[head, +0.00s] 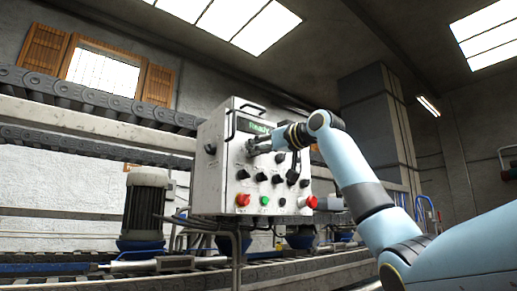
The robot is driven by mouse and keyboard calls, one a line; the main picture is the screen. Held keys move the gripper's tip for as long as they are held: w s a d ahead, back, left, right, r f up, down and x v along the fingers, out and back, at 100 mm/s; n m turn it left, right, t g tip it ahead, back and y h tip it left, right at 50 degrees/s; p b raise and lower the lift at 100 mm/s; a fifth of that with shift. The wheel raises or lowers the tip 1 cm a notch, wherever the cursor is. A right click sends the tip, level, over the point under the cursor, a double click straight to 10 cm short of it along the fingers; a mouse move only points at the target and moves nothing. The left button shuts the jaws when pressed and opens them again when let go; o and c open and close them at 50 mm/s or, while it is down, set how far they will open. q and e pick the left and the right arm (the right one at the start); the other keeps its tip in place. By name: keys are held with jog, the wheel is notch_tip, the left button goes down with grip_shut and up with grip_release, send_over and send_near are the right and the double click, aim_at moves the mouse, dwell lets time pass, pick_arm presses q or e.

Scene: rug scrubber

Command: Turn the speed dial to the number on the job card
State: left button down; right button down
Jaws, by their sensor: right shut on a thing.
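A white control box (217,182) stands in the middle of the head view, with a small green-lit display (254,127) near its top; its text is too small to read surely. My right gripper (252,146) reaches in from the right and is shut at the panel just below the display, on what looks like the speed dial. The gripper hides the dial, so its pointer and numbers cannot be read. I cannot make out a job card. My left gripper is not in view.
Below my gripper the panel carries several black knobs (261,177), a red button (243,200) and a green button (265,201). A red knob (312,202) sticks out at the lower right. A motor (145,208) and conveyor rails (70,127) stand to the left.

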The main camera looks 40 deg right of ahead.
jog(key=shift+a+r+n+g+p, duration=0.1)
jog(key=shift+n+g+p, duration=0.2)
jog(key=shift+n+p, duration=3.45)
jog(key=c, duration=1)
grip_release()
jog(key=shift+s, duration=0.15)
jog(key=shift+s+d+r, duration=0.1)
jog(key=shift+s+d, duration=0.15)
jog(key=shift+s, duration=1.7)
jog(key=shift+s+d+r, duration=0.1)
jog(key=shift+s+d, duration=0.2)
jog(key=shift+s, duration=1.65)
jog(key=shift+s+d+r, duration=0.1)
jog(key=shift+s+d, duration=0.15)
jog(key=shift+s, duration=1.7)
